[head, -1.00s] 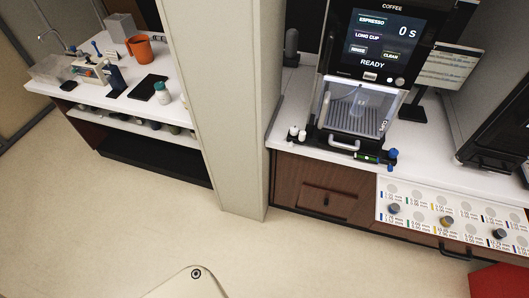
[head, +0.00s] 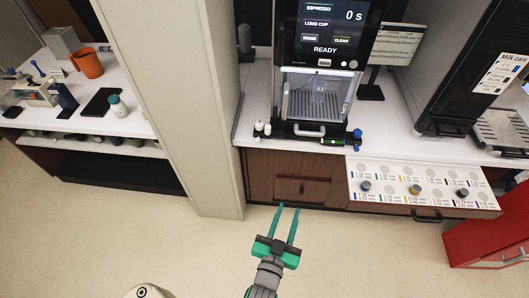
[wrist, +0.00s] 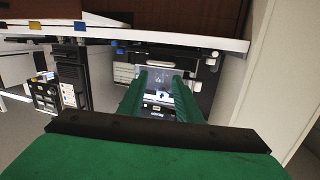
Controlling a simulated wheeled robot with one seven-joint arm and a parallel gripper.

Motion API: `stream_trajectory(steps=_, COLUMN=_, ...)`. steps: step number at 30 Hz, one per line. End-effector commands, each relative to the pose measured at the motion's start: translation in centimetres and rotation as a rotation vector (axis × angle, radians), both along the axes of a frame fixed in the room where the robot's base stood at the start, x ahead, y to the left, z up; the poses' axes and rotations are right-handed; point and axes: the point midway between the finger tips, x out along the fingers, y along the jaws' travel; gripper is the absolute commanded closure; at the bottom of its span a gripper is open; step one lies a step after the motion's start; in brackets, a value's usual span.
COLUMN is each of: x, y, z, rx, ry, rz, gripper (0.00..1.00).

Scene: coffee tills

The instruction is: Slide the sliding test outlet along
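The coffee machine (head: 322,38) stands on the white counter, its screen reading READY. A clear front (head: 318,97) with a pale handle (head: 309,132) covers its lower bay. A pale, blurred shape shows behind the front; I cannot tell whether it is the sliding test outlet. A black strip below carries small white knobs (head: 262,128) at left and a green tube and blue knob (head: 357,133) at right. My gripper (head: 287,209) is open and empty, low in front of the wooden drawer, apart from the machine. The wrist view shows the machine (wrist: 160,90) upside down between the spread fingers.
A pulled-out white tray (head: 420,184) with several round knobs juts out at right of my gripper. A wooden drawer front (head: 303,188) faces it. A beige wall panel (head: 170,100) stands at left, a red cabinet (head: 485,235) at right. The floor in front is clear.

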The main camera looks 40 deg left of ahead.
Motion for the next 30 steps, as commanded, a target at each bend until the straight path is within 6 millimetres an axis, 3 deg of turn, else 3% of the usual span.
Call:
stream_trajectory(steps=1, x=1.5, y=1.8, z=0.8, rx=0.003, ry=-0.018, rz=0.027, gripper=0.69)
stream_trajectory(steps=6, x=5.5, y=7.6, z=3.3, rx=0.001, ry=-0.055, rz=0.112, gripper=0.69)
stream_trajectory(steps=13, x=8.7, y=13.8, z=6.6, rx=-0.008, ry=-0.093, rz=0.195, gripper=0.69)
stream_trajectory(steps=18, x=9.7, y=15.8, z=7.8, rx=-0.015, ry=-0.105, rz=0.22, gripper=0.69)
stream_trajectory(steps=30, x=12.5, y=17.8, z=8.1, rx=-0.016, ry=-0.107, rz=0.225, gripper=0.69)
